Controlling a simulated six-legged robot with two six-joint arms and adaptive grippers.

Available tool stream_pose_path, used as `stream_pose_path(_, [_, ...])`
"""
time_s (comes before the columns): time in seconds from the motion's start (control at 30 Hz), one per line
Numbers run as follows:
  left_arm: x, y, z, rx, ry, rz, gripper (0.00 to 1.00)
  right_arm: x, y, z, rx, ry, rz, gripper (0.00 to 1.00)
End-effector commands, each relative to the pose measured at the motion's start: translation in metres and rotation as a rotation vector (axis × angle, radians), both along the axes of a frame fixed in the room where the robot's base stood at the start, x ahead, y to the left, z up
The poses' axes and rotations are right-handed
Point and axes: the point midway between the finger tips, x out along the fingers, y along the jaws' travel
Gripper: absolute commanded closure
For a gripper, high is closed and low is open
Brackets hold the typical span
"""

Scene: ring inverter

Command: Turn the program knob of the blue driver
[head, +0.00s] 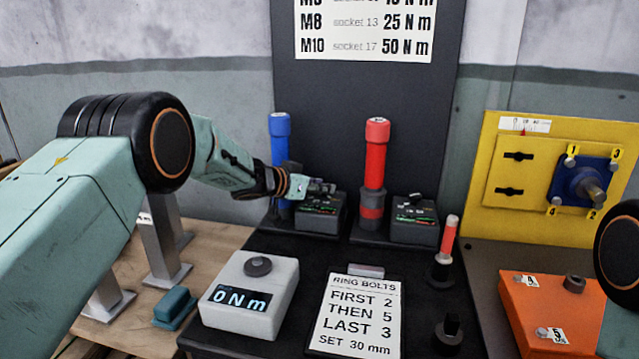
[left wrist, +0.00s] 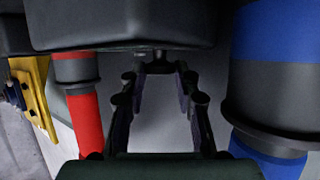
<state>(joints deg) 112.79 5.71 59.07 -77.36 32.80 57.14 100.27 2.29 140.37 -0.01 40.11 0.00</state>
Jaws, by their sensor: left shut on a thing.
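The blue driver (head: 280,150) stands upright left of centre, its grip also at the right of the left wrist view (left wrist: 275,60). Beside its foot is a dark control box (head: 320,215) with small lit markings; its dark body fills the top of the wrist view (left wrist: 125,22). My left gripper (head: 322,187) is at the top of this box. It is shut on the program knob, which the fingers (left wrist: 158,72) mostly hide, so its setting cannot be read. My right gripper is out of view; only part of my right arm shows at the right edge.
A red driver (head: 375,155) with a similar box (head: 414,225) stands close on the right. In front are a white readout box (head: 250,305) showing 0 N m and an instruction card (head: 358,312). A yellow panel (head: 510,225) and an orange block (head: 530,315) are at right.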

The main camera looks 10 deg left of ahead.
Motion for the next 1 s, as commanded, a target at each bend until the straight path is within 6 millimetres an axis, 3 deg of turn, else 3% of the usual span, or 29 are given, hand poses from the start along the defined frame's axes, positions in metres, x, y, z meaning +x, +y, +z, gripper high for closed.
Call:
stream_pose_path(0.13, [0.001, 0.001, 0.004, -0.002, -0.006, 0.001, 1.0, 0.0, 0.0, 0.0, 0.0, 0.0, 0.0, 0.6])
stream_pose_path(0.17, [0.001, 0.001, 0.003, -0.002, -0.006, 0.001, 0.67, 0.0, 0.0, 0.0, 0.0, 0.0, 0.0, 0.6])
stream_pose_path(0.4, [0.001, 0.0, 0.002, -0.001, -0.003, 0.001, 0.48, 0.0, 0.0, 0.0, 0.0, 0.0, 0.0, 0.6])
stream_pose_path(0.77, [-0.002, 0.002, 0.002, -0.001, -0.001, 0.001, 0.48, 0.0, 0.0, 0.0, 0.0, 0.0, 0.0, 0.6])
stream_pose_path(1.0, [-0.02, 0.013, 0.011, -0.003, 0.001, 0.003, 0.48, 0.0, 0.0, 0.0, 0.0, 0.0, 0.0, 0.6])
